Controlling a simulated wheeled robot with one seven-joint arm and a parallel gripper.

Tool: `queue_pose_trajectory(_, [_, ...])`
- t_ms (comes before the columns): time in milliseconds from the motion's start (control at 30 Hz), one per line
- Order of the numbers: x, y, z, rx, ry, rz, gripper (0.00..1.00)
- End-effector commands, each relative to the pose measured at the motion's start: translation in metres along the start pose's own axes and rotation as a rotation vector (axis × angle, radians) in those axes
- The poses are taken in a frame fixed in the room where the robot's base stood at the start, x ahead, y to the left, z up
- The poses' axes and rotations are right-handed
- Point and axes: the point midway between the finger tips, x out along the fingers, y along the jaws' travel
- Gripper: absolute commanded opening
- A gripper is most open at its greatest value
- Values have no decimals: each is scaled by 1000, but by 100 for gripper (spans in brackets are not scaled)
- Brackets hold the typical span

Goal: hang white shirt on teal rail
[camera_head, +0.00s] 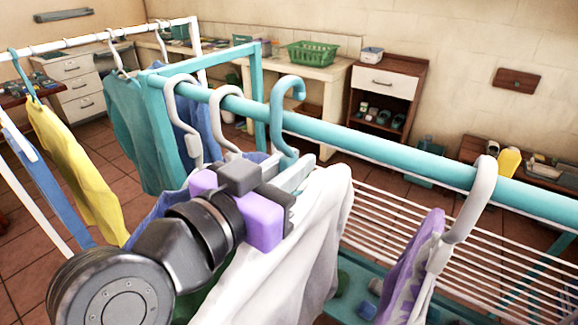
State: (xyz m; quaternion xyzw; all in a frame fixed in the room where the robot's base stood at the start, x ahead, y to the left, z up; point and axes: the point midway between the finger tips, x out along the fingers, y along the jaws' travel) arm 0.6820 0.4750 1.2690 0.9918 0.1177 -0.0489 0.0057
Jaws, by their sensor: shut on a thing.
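The white shirt (312,225) hangs from a hanger with a teal hook (287,88). My gripper (268,205), with purple and grey fingers, is shut on the hanger near its shoulder, just below the teal rail (400,152). The hook's stem passes in front of the rail. The hook's bend and tip show above the rail's top edge, so the hook does not look seated; its depth relative to the rail is hard to tell. My gripper hides part of the hanger and the shirt's collar.
Grey hooks (226,98) hang on the rail close left of the teal hook. A purple garment on a grey hanger (466,220) hangs to the right, with bare rail between. A white rack (75,42) with a yellow garment (68,160) stands left. A wire drying rack (430,215) lies behind.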

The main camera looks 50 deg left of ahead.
Motion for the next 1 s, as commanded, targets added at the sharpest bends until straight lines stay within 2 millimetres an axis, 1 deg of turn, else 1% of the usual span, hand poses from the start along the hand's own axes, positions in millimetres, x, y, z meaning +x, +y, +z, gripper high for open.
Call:
queue_pose_trajectory(233, [0,0,-1,1,2,0,0])
queue_pose_trajectory(433, [0,0,2,0,2,0,0])
queue_pose_trajectory(1000, [2,0,25,1,2,0,0])
